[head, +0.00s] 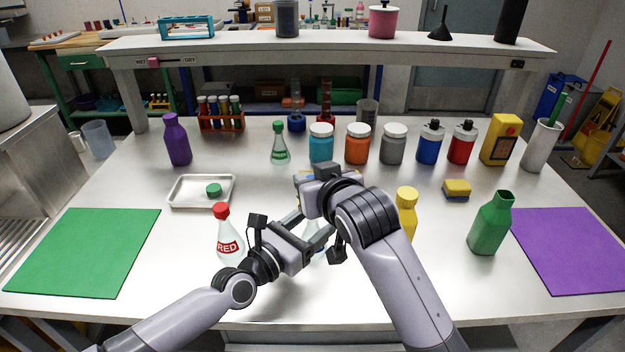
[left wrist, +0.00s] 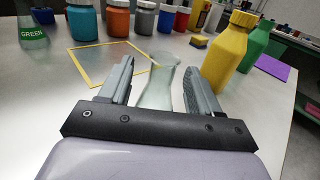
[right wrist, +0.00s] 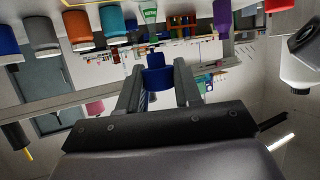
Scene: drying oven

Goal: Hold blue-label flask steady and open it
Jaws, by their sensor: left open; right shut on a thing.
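The clear conical flask (left wrist: 158,88) stands on the table between the fingers of my left gripper (left wrist: 158,82), with its mouth uncovered and no cap on it. Its label is not visible; in the head view the flask (head: 315,240) is mostly hidden by my grippers. The left gripper is open around the flask. My right gripper (right wrist: 158,85) is shut on a blue cap (right wrist: 157,74), apart from the flask. In the head view the right gripper's fingers and the cap are hidden behind its wrist.
A RED flask (head: 229,245) stands left of my left gripper; a yellow bottle (head: 407,210) and green bottle (head: 490,225) stand to the right. A tray (head: 180,202) holds a green cap (head: 213,190). A yellow-outlined square (left wrist: 82,70) lies behind the flask. Jars line the back.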

